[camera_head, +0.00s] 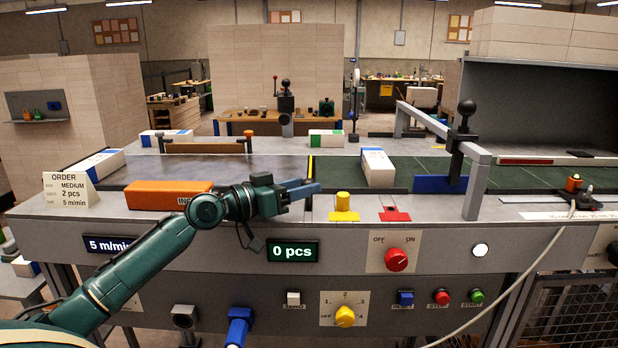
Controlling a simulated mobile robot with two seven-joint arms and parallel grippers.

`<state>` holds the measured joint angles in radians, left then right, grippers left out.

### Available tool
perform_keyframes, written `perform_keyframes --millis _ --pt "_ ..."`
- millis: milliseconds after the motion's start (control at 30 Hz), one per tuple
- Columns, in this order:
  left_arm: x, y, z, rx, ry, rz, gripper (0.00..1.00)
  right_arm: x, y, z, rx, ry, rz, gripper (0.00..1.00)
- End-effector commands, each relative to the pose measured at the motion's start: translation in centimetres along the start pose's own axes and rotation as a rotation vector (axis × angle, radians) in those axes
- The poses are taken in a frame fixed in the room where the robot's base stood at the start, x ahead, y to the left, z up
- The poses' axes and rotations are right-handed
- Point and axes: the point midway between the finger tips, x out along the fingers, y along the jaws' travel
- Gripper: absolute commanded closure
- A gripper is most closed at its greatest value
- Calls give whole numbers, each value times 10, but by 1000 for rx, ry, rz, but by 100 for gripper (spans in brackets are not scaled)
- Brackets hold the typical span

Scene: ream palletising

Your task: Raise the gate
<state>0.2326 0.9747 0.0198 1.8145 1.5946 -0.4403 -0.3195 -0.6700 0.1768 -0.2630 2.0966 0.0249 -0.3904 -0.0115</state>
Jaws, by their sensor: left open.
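The gate is a blue plate (428,184) under a grey frame (480,185) over the green belt, at the right of centre. It sits low, close to the belt surface. A black upright handle with a ball knob (466,107) rises at the frame's near corner, beside the plate. My left gripper (318,188) is open and empty, above the machine's front ledge. It is to the left of the gate and apart from it, near a yellow cylinder (343,202). My right gripper is out of view.
A white ream (378,168) lies on the green belt (340,172) left of the gate. An orange box (168,196) and order card (68,188) stand on the ledge. The front panel has a red knob (396,260) and buttons.

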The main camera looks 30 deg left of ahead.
Motion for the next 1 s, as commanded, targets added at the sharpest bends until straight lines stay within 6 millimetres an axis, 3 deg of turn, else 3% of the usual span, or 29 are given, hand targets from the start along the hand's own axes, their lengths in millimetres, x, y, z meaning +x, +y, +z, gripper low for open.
perform_keyframes --millis 200,567,1000 --pt "20 0 -1 -3 2 -1 51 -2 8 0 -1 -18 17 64" --pt "23 0 0 -1 1 0 51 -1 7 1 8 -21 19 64" --pt "23 0 0 -1 0 0 87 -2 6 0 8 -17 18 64"
